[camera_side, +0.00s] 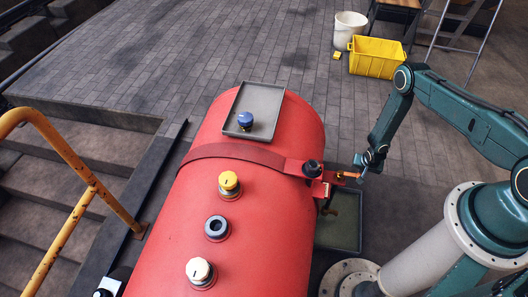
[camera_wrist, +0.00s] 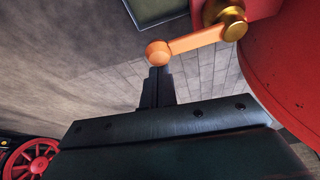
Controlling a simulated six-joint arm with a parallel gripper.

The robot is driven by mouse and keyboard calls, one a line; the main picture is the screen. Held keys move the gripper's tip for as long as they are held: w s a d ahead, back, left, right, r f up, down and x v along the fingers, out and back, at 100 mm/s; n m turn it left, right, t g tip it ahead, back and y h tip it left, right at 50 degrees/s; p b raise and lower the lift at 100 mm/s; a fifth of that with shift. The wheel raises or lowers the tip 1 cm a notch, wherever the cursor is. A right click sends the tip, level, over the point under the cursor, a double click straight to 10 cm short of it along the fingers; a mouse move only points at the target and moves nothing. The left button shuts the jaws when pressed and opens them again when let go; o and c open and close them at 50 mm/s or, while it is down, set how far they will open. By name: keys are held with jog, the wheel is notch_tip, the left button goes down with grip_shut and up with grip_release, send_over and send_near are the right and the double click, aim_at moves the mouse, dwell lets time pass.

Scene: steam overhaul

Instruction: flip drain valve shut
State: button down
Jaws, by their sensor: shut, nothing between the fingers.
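The drain valve sits on the right flank of the red boiler (camera_side: 255,240). Its orange lever (camera_side: 349,174) sticks out to the right in the side view. In the wrist view the lever (camera_wrist: 195,40) runs from a brass pivot (camera_wrist: 232,22) to a round orange knob (camera_wrist: 157,53) at its left end. My gripper (camera_side: 363,174) is beside the lever's outer end. In the wrist view my gripper's (camera_wrist: 158,72) dark fingers are shut and empty, with their tips right at the knob. I cannot tell whether they touch it.
A black knob (camera_side: 312,168) stands close to the valve. A dark tray (camera_side: 338,233) lies below it. On the boiler are a yellow knob (camera_side: 229,182), a dark ring (camera_side: 216,228), a white knob (camera_side: 200,270) and a grey tray (camera_side: 262,97) with a blue knob (camera_side: 245,120).

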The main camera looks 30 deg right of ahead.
dwell(0.7)
notch_tip(320, 180, up, 10)
jog(key=shift+d, duration=0.15)
dwell(1.1)
jog(key=shift+w+r, duration=0.1)
